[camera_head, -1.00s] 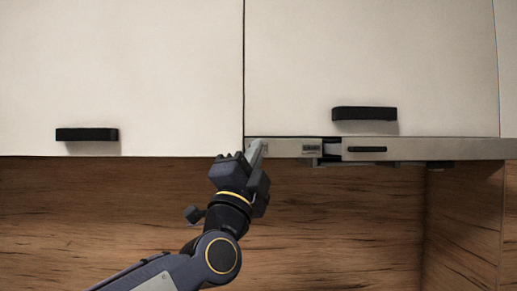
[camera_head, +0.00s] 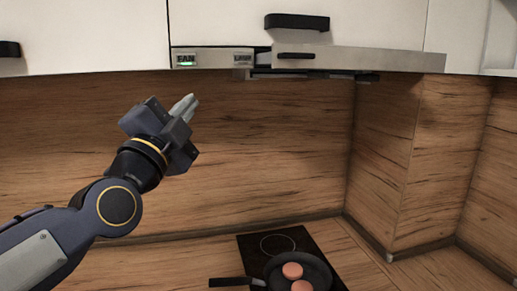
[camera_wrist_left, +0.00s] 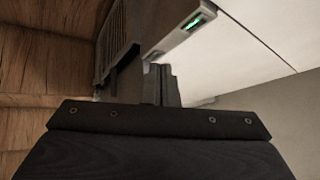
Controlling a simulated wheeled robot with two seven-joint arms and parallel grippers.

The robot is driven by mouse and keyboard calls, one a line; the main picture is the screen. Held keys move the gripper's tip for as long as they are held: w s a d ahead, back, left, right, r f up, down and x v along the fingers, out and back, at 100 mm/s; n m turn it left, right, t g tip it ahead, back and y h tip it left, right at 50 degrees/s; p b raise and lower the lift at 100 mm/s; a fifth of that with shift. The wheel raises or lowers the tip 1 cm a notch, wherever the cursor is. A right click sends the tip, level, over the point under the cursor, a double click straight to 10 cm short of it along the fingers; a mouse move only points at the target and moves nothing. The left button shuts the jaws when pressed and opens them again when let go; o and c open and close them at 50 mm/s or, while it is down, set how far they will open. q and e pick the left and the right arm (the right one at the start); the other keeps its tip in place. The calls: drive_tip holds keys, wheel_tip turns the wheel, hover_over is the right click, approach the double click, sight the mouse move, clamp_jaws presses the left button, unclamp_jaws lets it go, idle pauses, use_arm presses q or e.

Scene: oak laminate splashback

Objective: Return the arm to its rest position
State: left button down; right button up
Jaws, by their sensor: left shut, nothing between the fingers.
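My left gripper (camera_head: 187,108) is shut and empty. It hangs in front of the wood splashback, below the range hood (camera_head: 350,58), apart from it. The hood's FAN button (camera_head: 186,60) glows green at the hood's left end, with a second, unlit button (camera_head: 243,59) to its right. In the left wrist view my left gripper's fingers (camera_wrist_left: 160,85) are together, and the green light (camera_wrist_left: 193,22) shows at the top. My right gripper is not in view.
A black cooktop (camera_head: 254,247) holds a dark frying pan (camera_head: 318,272) with two round brownish pieces in it. White cabinets (camera_head: 380,22) with black handles hang above. A wood-faced column (camera_head: 385,160) stands at the right. The splashback area between gripper and column is free.

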use_arm(q)
drive_tip(key=s+a+f+n+g+y, duration=0.1)
drive_tip(key=s+a+f+n+g, duration=0.15)
drive_tip(key=f, duration=0.55)
drive_tip(key=s+a+f+n+g, duration=0.1)
drive_tip(key=s+f+n+g, duration=0.25)
drive_tip(key=f, duration=0.55)
drive_tip(key=s+a+f+n+g+y, duration=0.1)
drive_tip(key=s+a+f+n+g, duration=0.15)
drive_tip(key=f, duration=0.55)
drive_tip(key=s+f+n+g, duration=0.8)
drive_tip(key=s+f+n, duration=0.2)
drive_tip(key=s+f, duration=0.6)
wheel_tip(320, 180, down, 2)
drive_tip(key=shift+a+f, duration=0.2)
drive_tip(key=shift+a, duration=0.05)
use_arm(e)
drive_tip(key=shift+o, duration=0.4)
